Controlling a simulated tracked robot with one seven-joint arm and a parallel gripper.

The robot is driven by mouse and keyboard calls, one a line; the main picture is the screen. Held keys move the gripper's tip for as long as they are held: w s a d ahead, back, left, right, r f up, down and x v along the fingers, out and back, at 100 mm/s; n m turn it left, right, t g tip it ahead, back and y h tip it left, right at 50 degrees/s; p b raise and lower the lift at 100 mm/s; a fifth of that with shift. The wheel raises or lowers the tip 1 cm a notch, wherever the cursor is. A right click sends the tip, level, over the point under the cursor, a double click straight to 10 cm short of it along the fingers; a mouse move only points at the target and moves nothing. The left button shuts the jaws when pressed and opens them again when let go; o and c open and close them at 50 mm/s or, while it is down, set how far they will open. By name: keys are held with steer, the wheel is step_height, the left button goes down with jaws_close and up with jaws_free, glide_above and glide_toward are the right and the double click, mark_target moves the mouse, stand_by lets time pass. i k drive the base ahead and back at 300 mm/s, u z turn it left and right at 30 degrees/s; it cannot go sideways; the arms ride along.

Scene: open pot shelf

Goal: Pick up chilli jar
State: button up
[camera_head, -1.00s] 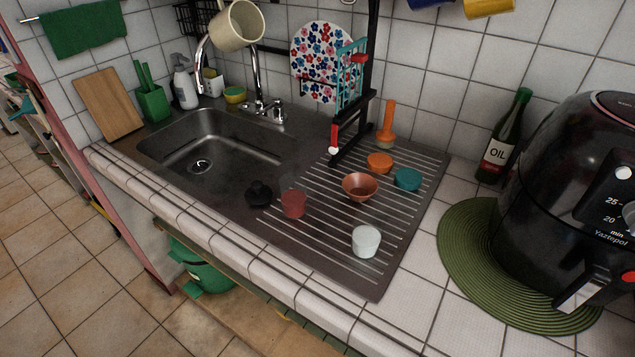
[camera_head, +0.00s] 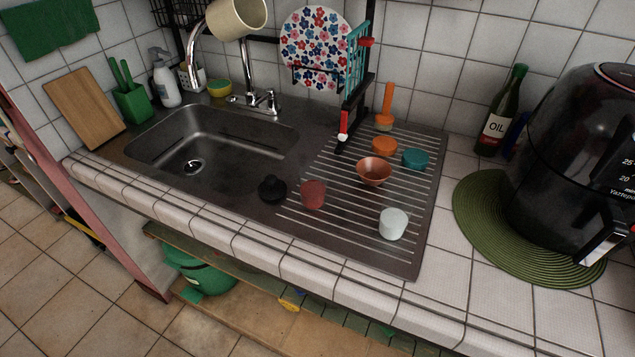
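No jar that I can make out as a chilli jar shows in the head view. On the ribbed drainboard (camera_head: 345,240) stand a small red cup (camera_head: 313,195), a white cup (camera_head: 393,224), a copper-coloured bowl (camera_head: 374,172), and small orange (camera_head: 384,146) and teal (camera_head: 415,158) bowls. My gripper and arm are not in view.
A sink (camera_head: 215,145) lies left of the drainboard, with a black plug (camera_head: 271,188) between. Under the counter is a shelf (camera_head: 245,305) with a green pot (camera_head: 205,270).

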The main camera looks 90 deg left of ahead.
mark_target(312, 176)
steer(key=u, duration=0.15)
steer(key=k, duration=2.6)
steer(key=u, duration=1.55)
steer(key=i, duration=1)
steer(key=z, duration=0.15)
